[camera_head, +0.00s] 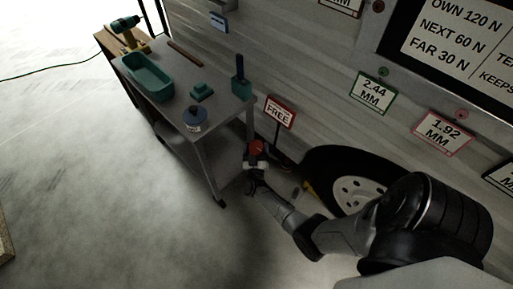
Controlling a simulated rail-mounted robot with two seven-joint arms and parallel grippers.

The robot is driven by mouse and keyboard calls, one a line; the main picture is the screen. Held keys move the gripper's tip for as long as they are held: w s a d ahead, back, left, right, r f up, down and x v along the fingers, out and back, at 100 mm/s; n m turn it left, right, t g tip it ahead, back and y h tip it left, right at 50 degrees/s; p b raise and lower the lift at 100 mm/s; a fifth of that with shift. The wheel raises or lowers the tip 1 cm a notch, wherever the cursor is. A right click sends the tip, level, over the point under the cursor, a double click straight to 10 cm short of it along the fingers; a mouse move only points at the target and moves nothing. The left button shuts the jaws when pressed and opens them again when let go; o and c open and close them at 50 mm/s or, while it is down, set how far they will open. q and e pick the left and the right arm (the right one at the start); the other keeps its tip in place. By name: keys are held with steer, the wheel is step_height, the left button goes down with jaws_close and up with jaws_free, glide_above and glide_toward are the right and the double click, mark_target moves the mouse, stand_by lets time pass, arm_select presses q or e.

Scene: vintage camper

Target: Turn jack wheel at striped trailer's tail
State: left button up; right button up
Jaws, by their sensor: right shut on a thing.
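My right gripper (256,164) reaches low, beside the trailer wall (315,75) and left of the tyre. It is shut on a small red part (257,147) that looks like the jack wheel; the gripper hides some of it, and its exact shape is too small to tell. The trailer wall is grey with long grooves. A red-edged sign reading "FREE" (280,112) is just above and to the right of the red part. My left gripper is not in view.
A grey cart (215,133) stands left of my right gripper, holding a teal tray (148,78) and a round blue-lidded tin (194,119). A black tyre with a white wheel (358,195) is at the right.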

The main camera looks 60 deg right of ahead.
steer(key=o, duration=0.8)
steer(key=shift+o, duration=0.6)
steer(key=shift+a, duration=0.1)
steer(key=shift+s+a+f, duration=0.1)
steer(key=shift+s+a, duration=0.1)
steer(key=shift+a, duration=0.05)
steer(key=p+v, duration=0.2)
steer(key=v, duration=1.1)
steer(key=shift+w+f, duration=0.1)
